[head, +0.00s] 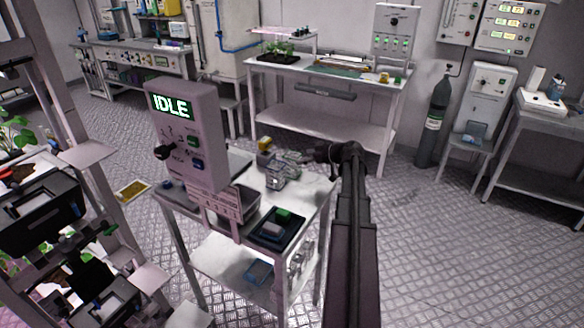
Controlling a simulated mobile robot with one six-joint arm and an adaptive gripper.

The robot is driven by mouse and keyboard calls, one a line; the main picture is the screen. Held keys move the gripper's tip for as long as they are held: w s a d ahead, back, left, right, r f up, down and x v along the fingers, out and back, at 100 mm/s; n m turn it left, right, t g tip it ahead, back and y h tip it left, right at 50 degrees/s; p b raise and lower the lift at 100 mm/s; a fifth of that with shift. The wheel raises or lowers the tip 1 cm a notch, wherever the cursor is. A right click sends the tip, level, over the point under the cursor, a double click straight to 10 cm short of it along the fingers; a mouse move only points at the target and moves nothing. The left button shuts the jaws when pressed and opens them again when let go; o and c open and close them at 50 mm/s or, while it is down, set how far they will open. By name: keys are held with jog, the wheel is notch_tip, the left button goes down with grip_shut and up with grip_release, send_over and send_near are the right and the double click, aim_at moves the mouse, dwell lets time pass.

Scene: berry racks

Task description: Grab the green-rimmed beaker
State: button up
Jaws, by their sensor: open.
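My arm reaches up from the bottom of the head view and bends left at the wrist over a small white table (317,203). My gripper (274,180) is open, over the far right part of that table. I cannot make out a green-rimmed beaker for certain. A small yellow-topped item (264,146) stands just beyond the gripper. A black tray (262,236) near the table's front holds a small item with a green part (284,214). Whether anything stands between the fingers is too small to tell.
A control box (185,130) reading IDLE rises at the table's left. Clear containers (300,256) stand on its lower shelf. A dark rack is at far left. A bench (330,72) with small yellow and green items stands behind, a gas cylinder (434,120) right. Floor at right is clear.

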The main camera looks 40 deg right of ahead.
aim_at(287, 156)
jog(key=shift+r+b+x, duration=0.2)
jog(key=shift+b+x, duration=0.5)
jog(key=shift+x, duration=1.8)
jog(key=shift+w, duration=0.15)
jog(key=shift+d, duration=0.1)
jog(key=c, duration=0.9)
